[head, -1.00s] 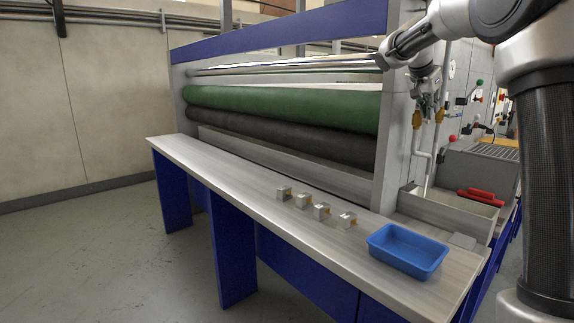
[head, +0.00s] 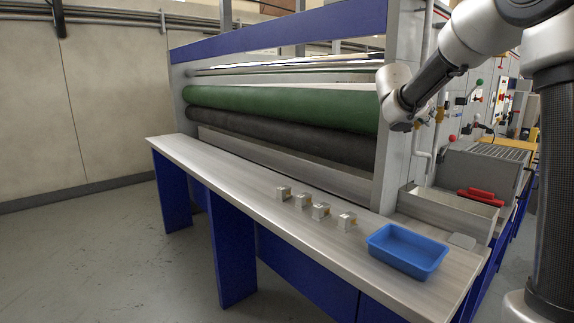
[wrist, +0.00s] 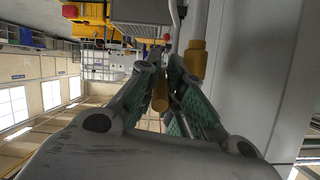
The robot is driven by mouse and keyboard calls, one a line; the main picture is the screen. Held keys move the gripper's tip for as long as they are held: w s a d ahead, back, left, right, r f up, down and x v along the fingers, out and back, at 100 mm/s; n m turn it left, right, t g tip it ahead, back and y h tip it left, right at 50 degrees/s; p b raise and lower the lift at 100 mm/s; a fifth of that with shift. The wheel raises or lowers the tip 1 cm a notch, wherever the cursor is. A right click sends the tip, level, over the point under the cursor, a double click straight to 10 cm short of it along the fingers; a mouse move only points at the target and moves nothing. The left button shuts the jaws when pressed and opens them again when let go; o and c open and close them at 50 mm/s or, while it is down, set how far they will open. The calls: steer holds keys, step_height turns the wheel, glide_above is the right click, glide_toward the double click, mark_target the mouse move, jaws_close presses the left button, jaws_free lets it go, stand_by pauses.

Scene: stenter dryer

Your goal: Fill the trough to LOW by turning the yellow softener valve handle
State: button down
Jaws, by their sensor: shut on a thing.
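My gripper (wrist: 165,75) is shut on a yellow handle (wrist: 160,97), which shows between its green-padded fingers in the wrist view. In the head view my wrist is in front of the machine's end panel, and it hides the fingers and the handle they hold. A second yellow fitting (wrist: 195,62) is beside the fingers on the right in the wrist view. The grey metal trough (head: 447,221) stands below the white pipe (head: 421,154) at the right end of the machine. The liquid level and any level marks in it cannot be made out.
A blue tray (head: 407,251) and several small metal blocks (head: 283,193) stand on the long bench (head: 230,178). A red-handled item (head: 480,197) lies by the trough's back edge. Pipes and coloured knobs crowd the panel. Floor at left is clear.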

steer(key=shift+f, duration=0.25)
steer(key=shift+s+f, duration=0.1)
steer(key=shift+s+a+f+t+h, duration=0.1)
steer(key=shift+f+t+h, duration=0.5)
steer(key=shift+h, duration=0.25)
steer(key=shift+a+f+t+h, duration=0.1)
steer(key=shift+f+t+h, duration=0.35)
steer(key=shift+t+h, duration=0.35)
steer(key=c, duration=1.5)
jaws_free()
steer(key=shift+r, duration=0.1)
steer(key=shift+a, duration=0.1)
